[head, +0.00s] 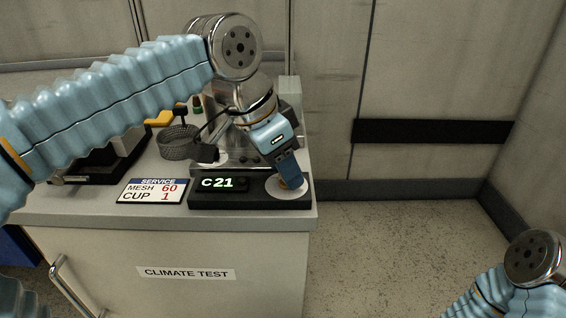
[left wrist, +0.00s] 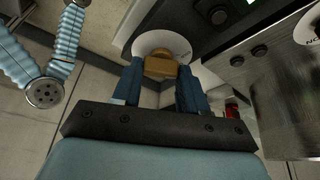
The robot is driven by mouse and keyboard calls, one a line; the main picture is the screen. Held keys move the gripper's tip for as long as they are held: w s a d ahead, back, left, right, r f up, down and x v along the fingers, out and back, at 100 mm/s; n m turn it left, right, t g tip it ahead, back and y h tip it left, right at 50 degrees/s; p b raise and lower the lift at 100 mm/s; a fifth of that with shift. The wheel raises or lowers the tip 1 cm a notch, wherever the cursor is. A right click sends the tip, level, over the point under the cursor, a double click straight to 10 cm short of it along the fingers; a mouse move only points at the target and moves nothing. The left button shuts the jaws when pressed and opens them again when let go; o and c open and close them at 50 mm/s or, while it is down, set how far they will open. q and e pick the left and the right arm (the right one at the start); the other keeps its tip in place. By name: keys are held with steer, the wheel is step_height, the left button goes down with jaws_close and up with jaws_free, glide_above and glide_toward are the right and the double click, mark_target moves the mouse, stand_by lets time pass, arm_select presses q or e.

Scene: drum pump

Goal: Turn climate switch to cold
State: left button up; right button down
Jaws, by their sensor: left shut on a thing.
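The climate switch is a tan knob (left wrist: 161,67) on a white round dial (left wrist: 152,43), also seen in the head view (head: 274,188). The dial sits at the right end of a black control box (head: 240,200) on the counter. My left gripper (head: 289,174) reaches down onto the dial. In the left wrist view its two blue fingers (left wrist: 160,75) stand either side of the knob, shut on it. The fingers hide most of the knob in the head view. My right gripper is out of view.
A service card (head: 152,191) reading "MESH 60, CUP 1" lies left of the box. A mesh basket (head: 179,143) and a metal machine stand behind. The counter front is labelled "CLIMATE TEST" (head: 186,273). Open floor (head: 400,250) lies right of the counter.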

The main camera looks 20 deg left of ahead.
arm_select(q)
steer(key=shift+n+t+y, duration=0.4)
steer(key=shift+n+y, duration=0.2)
steer(key=shift+n, duration=1)
steer(key=shift+d, duration=0.1)
steer(key=o, duration=1.1)
steer(key=shift+c, duration=0.2)
steer(key=v, duration=1.4)
steer(key=shift+f, duration=0.1)
